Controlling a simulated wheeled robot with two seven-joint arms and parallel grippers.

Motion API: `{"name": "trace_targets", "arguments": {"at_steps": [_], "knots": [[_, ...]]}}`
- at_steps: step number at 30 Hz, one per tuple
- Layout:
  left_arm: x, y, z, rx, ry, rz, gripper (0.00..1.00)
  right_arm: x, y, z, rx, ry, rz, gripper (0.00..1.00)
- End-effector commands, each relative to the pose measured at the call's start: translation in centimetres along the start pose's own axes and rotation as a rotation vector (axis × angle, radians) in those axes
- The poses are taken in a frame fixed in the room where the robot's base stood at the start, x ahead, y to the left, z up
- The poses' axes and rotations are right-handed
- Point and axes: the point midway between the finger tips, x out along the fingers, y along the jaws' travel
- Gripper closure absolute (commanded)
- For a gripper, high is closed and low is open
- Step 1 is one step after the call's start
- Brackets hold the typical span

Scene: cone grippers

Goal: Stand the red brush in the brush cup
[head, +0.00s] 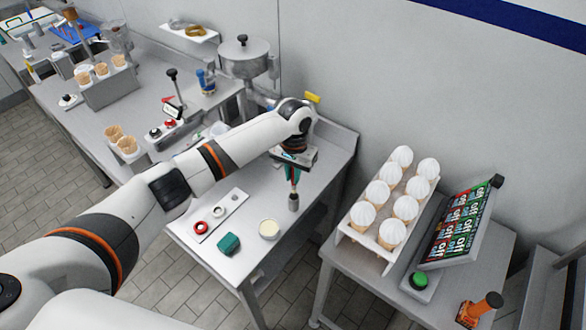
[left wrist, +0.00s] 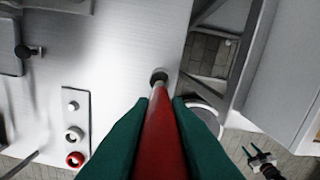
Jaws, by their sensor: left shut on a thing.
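My left gripper (head: 291,172) is shut on the red brush (left wrist: 160,140), with a green finger on each side of it. In the left wrist view the brush runs away from the fingers toward a small round grey piece with a dark rim. In the head view a small grey cylinder, apparently the brush cup (head: 294,203), is directly below the gripper, near the right edge of the table. I cannot tell whether the brush's lower end is inside it. A small green and black shape (left wrist: 262,162), perhaps my right gripper, shows at the lower right of the left wrist view.
A cream-topped bowl (head: 269,229) and a teal block (head: 229,243) sit at the table's front. A white tray with a red ring (head: 201,227) lies left of them. A rack of white-topped cones (head: 388,205) stands on the right-hand table. A gap separates the tables.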

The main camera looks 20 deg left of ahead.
Motion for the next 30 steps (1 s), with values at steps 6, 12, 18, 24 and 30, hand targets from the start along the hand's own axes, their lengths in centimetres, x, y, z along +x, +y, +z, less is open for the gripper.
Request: {"name": "trace_targets", "arguments": {"at_steps": [6, 12, 18, 24, 30], "knots": [[2.0, 0.0, 0.0, -0.001, 0.001, 0.000, 1.00, 0.7, 0.0, -0.1, 0.000, 0.001, 0.000, 0.60], [3.5, -0.1, 0.0, 0.000, 0.001, -0.001, 1.00, 1.3, 0.0, -0.2, 0.000, 0.002, 0.000, 0.60], [4.6, 0.0, 0.1, -0.001, 0.001, 0.000, 1.00, 1.7, 0.1, -0.3, 0.000, 0.002, 0.000, 0.60], [5.1, 0.0, 0.1, 0.000, -0.001, 0.000, 1.00, 1.9, 0.1, -0.3, 0.000, 0.003, 0.000, 0.60], [5.1, 0.0, 0.1, 0.000, 0.000, 0.000, 1.00, 1.9, 0.1, -0.4, 0.001, 0.003, 0.001, 0.60]]}}
